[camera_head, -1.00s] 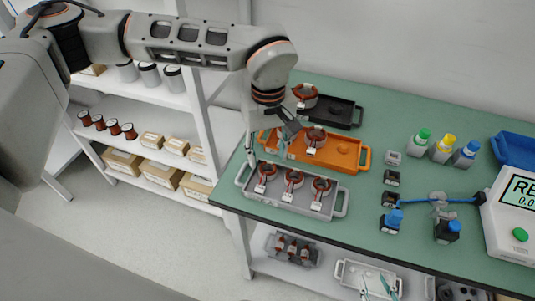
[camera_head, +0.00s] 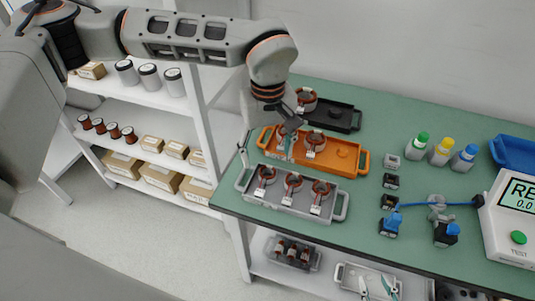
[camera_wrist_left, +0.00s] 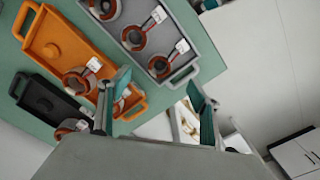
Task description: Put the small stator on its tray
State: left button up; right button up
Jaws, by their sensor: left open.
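Stators with copper-brown rings and white tags stand on three trays; which is the small one I cannot tell for sure. The orange tray (camera_head: 345,156) bears a stator (camera_head: 315,140), also in the left wrist view (camera_wrist_left: 78,80), and a second one partly hidden by my finger (camera_wrist_left: 122,106). The black tray (camera_head: 340,115) holds one stator (camera_head: 306,98) at its left end. The grey tray (camera_head: 243,182) holds three stators (camera_head: 292,181). My left gripper (camera_head: 266,148) is open over the orange tray's left end, with one finger beside the partly hidden stator.
Bottles (camera_head: 440,152), small connector blocks (camera_head: 391,181) and a test device (camera_head: 512,215) stand on the right of the green bench (camera_head: 375,95). White shelves (camera_head: 140,112) with boxes and spools are at the left. More trays (camera_head: 350,272) sit below the bench.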

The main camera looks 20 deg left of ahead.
pick_arm(q)
notch_tip(320, 180, up, 11)
dwell(0.3)
jog(key=shift+f, duration=0.1)
dwell(0.6)
